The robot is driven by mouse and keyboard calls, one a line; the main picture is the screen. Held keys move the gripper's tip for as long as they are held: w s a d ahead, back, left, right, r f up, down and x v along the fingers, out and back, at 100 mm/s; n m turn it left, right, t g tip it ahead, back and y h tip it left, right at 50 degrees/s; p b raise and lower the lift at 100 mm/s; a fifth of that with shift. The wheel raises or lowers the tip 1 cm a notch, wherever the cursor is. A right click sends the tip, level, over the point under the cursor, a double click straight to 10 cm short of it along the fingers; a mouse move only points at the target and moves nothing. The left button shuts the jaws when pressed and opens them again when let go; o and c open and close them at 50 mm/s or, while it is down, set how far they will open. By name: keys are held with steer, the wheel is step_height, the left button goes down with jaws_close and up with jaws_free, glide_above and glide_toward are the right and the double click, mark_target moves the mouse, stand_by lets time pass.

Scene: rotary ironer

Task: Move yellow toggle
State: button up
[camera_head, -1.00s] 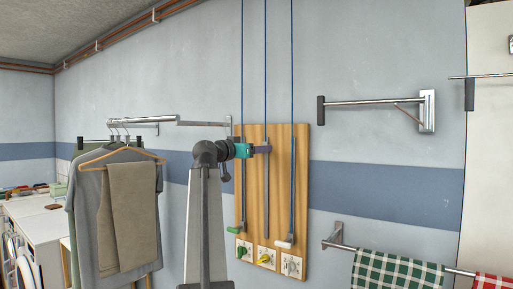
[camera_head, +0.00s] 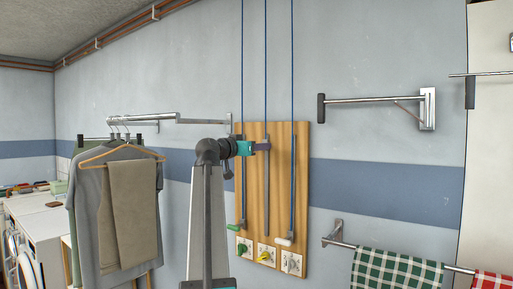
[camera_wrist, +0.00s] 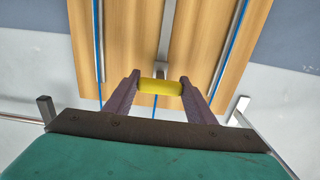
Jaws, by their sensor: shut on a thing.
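The yellow toggle (camera_wrist: 161,86) is a short yellow cylinder on a grey stem, seen in the wrist view. My gripper (camera_wrist: 162,88) has its two dark fingers at either end of it, shut on it. In the head view my gripper (camera_head: 264,147) is at the upper middle of the wooden board (camera_head: 278,190), at the middle rail, and the toggle is hidden there. A green toggle (camera_head: 235,227) and a white toggle (camera_head: 284,240) sit low on the left and right rails.
Below the rails are small plates with a green knob (camera_head: 243,249), a yellow knob (camera_head: 264,256) and a white knob (camera_head: 290,263). Hanging clothes (camera_head: 115,215) are at left. A wall bracket (camera_head: 375,100) and a towel rail (camera_head: 340,243) with checked towels are at right.

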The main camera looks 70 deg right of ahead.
step_height(320, 180, down, 35)
steer(key=b, duration=2.1)
steer(key=shift+b, duration=0.35)
steer(key=o, duration=1.5)
steer(key=shift+r, duration=0.2)
steer(key=v, duration=1.3)
steer(key=shift+a+p, duration=0.35)
steer(key=shift+a, duration=0.05)
steer(key=shift+w, duration=0.1)
